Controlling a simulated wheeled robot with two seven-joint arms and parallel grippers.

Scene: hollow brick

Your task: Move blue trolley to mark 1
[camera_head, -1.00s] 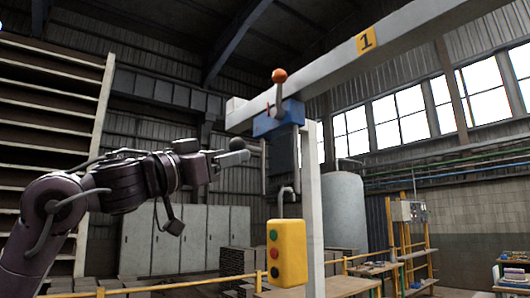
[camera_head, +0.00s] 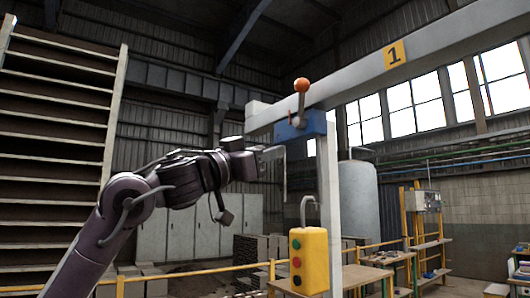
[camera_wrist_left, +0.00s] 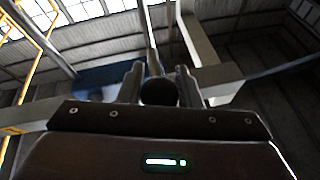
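The blue trolley (camera_head: 303,125) hangs on the white beam near its left end, with an orange-balled lever (camera_head: 301,86) standing up on it. Mark 1 (camera_head: 395,54), a yellow plate with a black 1, is on the beam further right. My left gripper (camera_head: 272,153) is just left of and below the trolley; contact cannot be told. In the left wrist view its two fingers (camera_wrist_left: 159,80) stand apart, with a dark round part between them. A blue surface, likely the trolley (camera_wrist_left: 95,78), shows behind the left finger. My right gripper is out of view.
A yellow pendant box (camera_head: 308,260) with coloured buttons hangs below the trolley. A white post (camera_head: 333,215) stands beside it. Yellow railings (camera_head: 195,274) cross the lower area. Shelving (camera_head: 55,140) fills the far left. The beam (camera_head: 360,85) between trolley and mark looks clear.

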